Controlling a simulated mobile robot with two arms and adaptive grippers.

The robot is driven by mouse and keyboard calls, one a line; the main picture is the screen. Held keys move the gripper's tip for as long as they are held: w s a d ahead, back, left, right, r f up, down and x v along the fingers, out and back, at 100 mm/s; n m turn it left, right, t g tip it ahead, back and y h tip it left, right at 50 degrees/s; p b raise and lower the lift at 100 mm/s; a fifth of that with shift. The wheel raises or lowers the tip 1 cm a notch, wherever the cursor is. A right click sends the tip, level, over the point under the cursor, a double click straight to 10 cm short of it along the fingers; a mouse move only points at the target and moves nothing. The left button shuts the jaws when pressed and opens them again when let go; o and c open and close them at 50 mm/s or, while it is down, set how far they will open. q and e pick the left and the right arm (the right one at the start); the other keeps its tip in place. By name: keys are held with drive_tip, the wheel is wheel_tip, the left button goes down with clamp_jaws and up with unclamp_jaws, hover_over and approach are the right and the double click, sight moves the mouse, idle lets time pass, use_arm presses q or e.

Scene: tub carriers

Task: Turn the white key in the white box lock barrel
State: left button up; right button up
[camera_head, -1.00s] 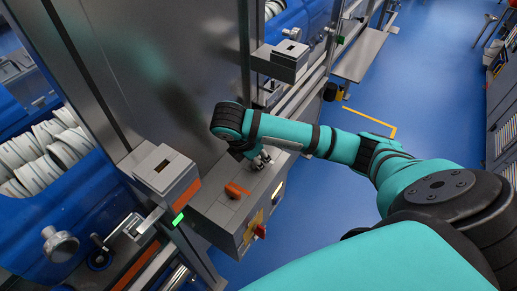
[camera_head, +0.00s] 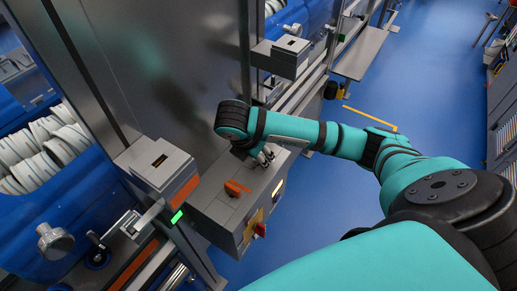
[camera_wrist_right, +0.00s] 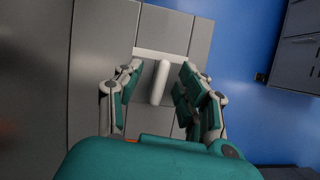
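In the right wrist view, a white elongated key (camera_wrist_right: 159,83) stands out from a grey panelled surface. A white strip (camera_wrist_right: 160,54) lies across its far end; I cannot tell whether it is part of the lock barrel. My right gripper (camera_wrist_right: 161,70) is open, with one finger on each side of the key and a visible gap on both sides. In the head view, my right gripper (camera_head: 265,156) is over the back part of a grey control box (camera_head: 214,208), and the key is not distinguishable there. My left gripper is not in view.
The control box carries an orange switch (camera_head: 236,188) and a red knob (camera_head: 260,230). A grey latch box (camera_head: 155,163) stands to its left, with a green light (camera_head: 177,217) below. A tall metal panel (camera_head: 165,70) rises behind. Blue floor (camera_head: 335,220) is open at right.

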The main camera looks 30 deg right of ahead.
drive_tip(key=shift+a+r, duration=0.2)
drive_tip(key=shift+r, duration=0.35)
drive_tip(key=v, duration=1.1)
drive_tip(key=shift+s+f, duration=0.1)
drive_tip(key=shift+s, duration=0.05)
